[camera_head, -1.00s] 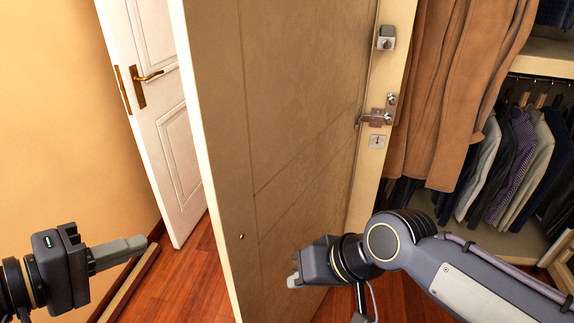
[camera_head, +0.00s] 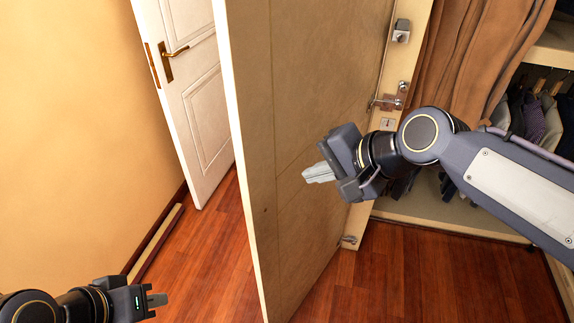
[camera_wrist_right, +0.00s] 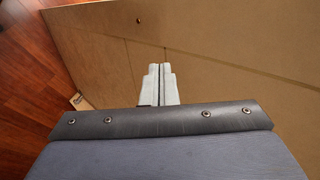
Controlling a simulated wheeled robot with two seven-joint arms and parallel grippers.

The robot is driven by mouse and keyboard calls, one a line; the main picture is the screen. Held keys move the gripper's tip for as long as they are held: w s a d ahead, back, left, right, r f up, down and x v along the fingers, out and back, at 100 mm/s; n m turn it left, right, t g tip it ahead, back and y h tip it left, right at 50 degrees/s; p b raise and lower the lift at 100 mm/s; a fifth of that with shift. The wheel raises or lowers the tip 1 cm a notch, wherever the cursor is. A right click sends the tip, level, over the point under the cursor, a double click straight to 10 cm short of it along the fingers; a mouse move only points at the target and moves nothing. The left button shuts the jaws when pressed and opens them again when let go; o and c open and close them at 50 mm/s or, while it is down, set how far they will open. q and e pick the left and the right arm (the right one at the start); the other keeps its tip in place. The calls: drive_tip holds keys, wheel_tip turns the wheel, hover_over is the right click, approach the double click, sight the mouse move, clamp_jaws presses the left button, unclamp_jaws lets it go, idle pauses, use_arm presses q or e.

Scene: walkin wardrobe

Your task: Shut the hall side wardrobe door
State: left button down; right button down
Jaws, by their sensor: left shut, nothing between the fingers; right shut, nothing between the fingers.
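The beige wardrobe door (camera_head: 315,110) stands open in the middle of the head view, its free edge toward me. It also fills much of the right wrist view (camera_wrist_right: 230,45). A metal latch and lock fittings (camera_head: 390,101) show near its far edge. My right gripper (camera_head: 308,174) is shut and empty in front of the door's face; its fingers also show in the right wrist view (camera_wrist_right: 160,84). I cannot tell whether the fingertips touch the panel. My left gripper (camera_head: 158,300) is shut and empty, low at the left, apart from the door.
A white door (camera_head: 195,90) with a brass handle stands ajar behind, at the left. A yellow wall (camera_head: 80,120) is on the left. Hanging clothes (camera_head: 460,60) fill the wardrobe at the right.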

sight(271, 173)
drive_tip(key=shift+w+a+f+p, duration=0.25)
drive_tip(key=shift+w+a+f, duration=0.25)
drive_tip(key=shift+w+a, duration=0.35)
drive_tip(key=shift+w+a+f+p, duration=0.3)
drive_tip(key=shift+w+a+f, duration=0.25)
drive_tip(key=shift+a, duration=0.45)
drive_tip(key=shift+w+a+f+p, duration=0.25)
drive_tip(key=shift+w+a+f, duration=0.15)
drive_tip(key=shift+w+a, duration=0.5)
